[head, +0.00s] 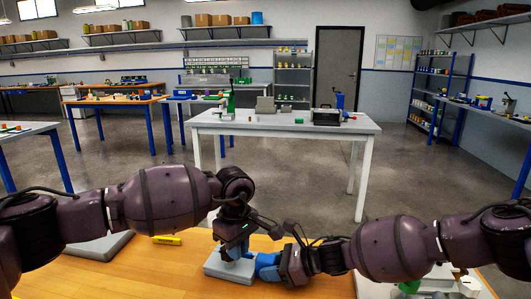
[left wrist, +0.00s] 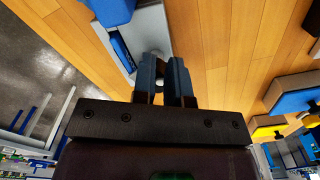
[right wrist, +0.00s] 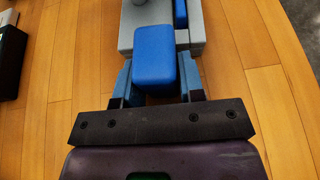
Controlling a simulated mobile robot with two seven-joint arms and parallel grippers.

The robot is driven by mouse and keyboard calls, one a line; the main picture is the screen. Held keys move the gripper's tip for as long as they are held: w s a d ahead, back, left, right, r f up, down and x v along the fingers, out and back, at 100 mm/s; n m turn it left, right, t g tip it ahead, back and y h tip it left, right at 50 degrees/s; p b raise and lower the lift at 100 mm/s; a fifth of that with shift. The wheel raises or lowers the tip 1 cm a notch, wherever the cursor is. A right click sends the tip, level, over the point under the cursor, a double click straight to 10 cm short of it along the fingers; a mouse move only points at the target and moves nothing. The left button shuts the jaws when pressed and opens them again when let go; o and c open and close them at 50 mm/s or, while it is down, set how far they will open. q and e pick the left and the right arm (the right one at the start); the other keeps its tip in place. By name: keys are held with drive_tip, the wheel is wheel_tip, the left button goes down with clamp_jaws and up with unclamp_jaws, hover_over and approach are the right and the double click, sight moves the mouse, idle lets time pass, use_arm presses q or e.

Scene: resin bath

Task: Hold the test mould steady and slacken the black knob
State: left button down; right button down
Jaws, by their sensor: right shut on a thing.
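The test mould (head: 217,268) is a pale grey block with blue parts on the wooden bench. It also shows in the left wrist view (left wrist: 152,28) and in the right wrist view (right wrist: 128,38). My right gripper (head: 266,264) is shut on the mould's blue block (right wrist: 155,60), with one finger on each side. My left gripper (head: 237,250) is above the mould, pointing down. In the left wrist view its fingers (left wrist: 163,65) stand a little apart, with a small pale round part near their tips. I cannot make out the black knob; the left gripper may hide it.
A grey slab (head: 100,247) is at the bench's left, partly behind my left arm. A white table (head: 285,123) stands beyond.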

use_arm(q)
drive_tip(key=shift+d+f, duration=0.1)
drive_tip(key=shift+f, duration=0.9)
drive_tip(key=shift+d, duration=0.15)
drive_tip(key=shift+s+d+r, duration=0.1)
drive_tip(key=shift+s+d, duration=0.05)
drive_tip(key=shift+d, duration=0.1)
wheel_tip(320, 180, up, 7)
drive_tip(key=shift+w+a, duration=0.2)
drive_tip(key=shift+w, duration=0.05)
